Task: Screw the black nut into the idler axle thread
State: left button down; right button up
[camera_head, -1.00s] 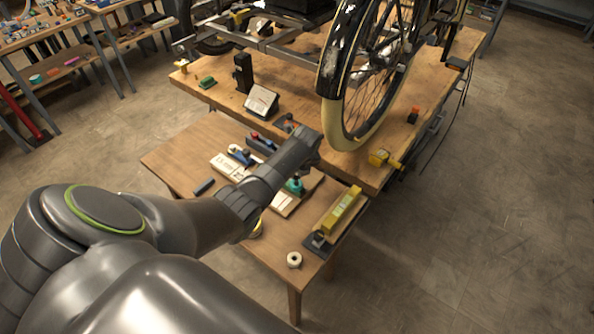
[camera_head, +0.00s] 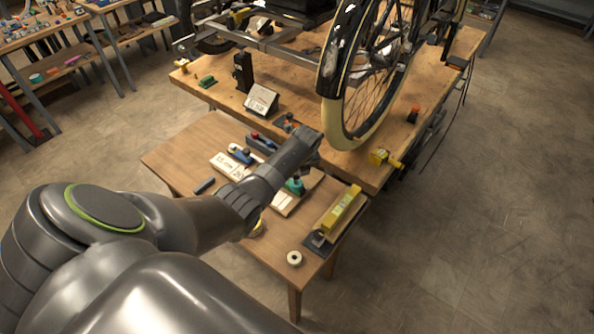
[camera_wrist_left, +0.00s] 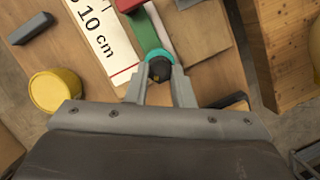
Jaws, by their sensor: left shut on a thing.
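My left gripper (camera_wrist_left: 160,85) is over the small front table. Its two fingers are closed around a small dark round part (camera_wrist_left: 160,69), which looks like the black nut. A teal ring or holder (camera_wrist_left: 157,54) shows right behind that part in the left wrist view. I cannot tell whether the part is seated in it or just above it. In the head view the wrist hides most of the fingers, and the teal thing (camera_head: 295,186) is just below them. The idler axle thread cannot be made out; the trike wheel (camera_head: 362,75) stands on the bench behind. My right gripper is not in view.
The small table (camera_head: 190,150) bears a white measuring card (camera_wrist_left: 95,35), a yellow round tub (camera_wrist_left: 56,90), a yellow bar tool (camera_head: 342,207) and a tape roll (camera_head: 294,258). The higher wooden bench (camera_head: 215,92) with the trike stands directly behind. Floor at right is clear.

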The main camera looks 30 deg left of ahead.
pick_arm(q)
jog(key=shift+f+b, duration=0.85)
jog(key=shift+f, duration=0.35)
jog(key=c, duration=1.2)
grip_release()
jog(key=shift+o, duration=0.2)
jog(key=shift+d+r, duration=0.1)
jog(key=shift+r, duration=0.5)
jog(key=v, duration=1.6)
jog(key=shift+s, duration=0.1)
